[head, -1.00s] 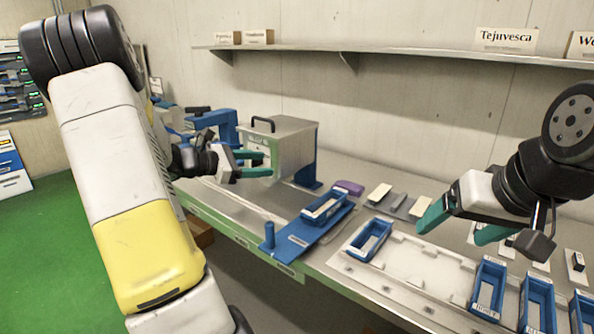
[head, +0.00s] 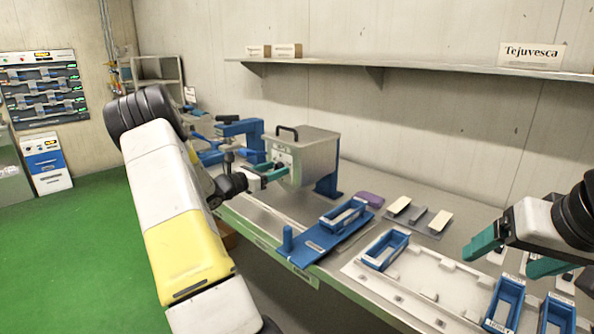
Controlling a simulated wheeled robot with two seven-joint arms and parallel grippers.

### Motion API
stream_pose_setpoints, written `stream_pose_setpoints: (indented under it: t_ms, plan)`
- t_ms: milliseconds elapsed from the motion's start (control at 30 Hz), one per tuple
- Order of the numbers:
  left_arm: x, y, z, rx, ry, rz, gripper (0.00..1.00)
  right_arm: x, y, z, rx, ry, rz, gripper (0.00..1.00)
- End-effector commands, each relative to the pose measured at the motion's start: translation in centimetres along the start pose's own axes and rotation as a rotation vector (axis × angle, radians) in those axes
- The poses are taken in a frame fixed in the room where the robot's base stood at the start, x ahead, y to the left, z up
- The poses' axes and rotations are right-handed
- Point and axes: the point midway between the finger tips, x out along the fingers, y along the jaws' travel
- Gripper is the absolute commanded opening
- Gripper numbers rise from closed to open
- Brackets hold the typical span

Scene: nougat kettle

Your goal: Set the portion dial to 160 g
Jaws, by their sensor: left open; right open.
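A grey metal box machine (head: 315,160) with a black top handle stands on the bench, left of the picture's middle. My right gripper (head: 500,259) is open and empty above the bench at the right.
A blue sloped plate (head: 312,247) with a blue tray (head: 343,215) lies before the machine. Another blue tray (head: 386,250) sits on a white board (head: 425,277); more trays stand at the lower right. A shelf (head: 420,69) runs along the wall. Green floor (head: 85,255) is open at left.

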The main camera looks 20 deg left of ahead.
Motion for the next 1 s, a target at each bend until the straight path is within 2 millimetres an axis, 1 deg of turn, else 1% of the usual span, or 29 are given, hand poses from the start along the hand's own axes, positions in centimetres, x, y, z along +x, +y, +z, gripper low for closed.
stream_pose_setpoints:
  t_ms: [233,267,300,367,400,467,500,533,800,1000]
  plan:
    - [0.18,-0.03,-0.01,0.000,0.000,0.000,0.56,-0.01,0.00,0.00,0.000,0.000,0.000,0.81]
    - [0.18,-0.03,-0.01,0.000,0.000,-0.001,0.54,-0.01,0.00,0.00,0.000,0.000,0.000,0.81]
    - [0.17,-0.03,-0.01,0.000,0.000,0.000,0.46,-0.01,0.00,0.00,0.000,0.000,0.000,0.81]
    - [0.16,-0.03,-0.01,0.000,0.000,-0.001,0.34,-0.01,0.00,0.00,0.000,0.000,0.000,0.81]
    - [0.16,-0.03,-0.01,0.000,0.000,-0.001,0.26,-0.01,0.00,0.00,0.000,0.000,0.000,0.81]
    - [0.15,-0.03,-0.01,0.000,0.000,0.000,0.14,-0.01,0.00,0.00,0.000,0.000,0.000,0.81]
    - [0.15,-0.03,-0.01,0.000,0.000,0.000,0.07,-0.01,0.00,0.00,0.000,0.000,0.000,0.81]
    - [0.15,-0.03,-0.01,0.000,0.000,0.000,0.01,-0.01,0.00,0.00,0.000,0.000,0.000,0.81]
    - [0.14,-0.03,-0.01,0.018,0.001,-0.001,0.00,-0.01,0.00,0.00,0.000,0.000,0.000,0.81]
    - [0.13,-0.05,-0.02,0.100,0.001,-0.001,0.00,-0.01,0.00,0.00,0.000,0.000,0.000,0.81]
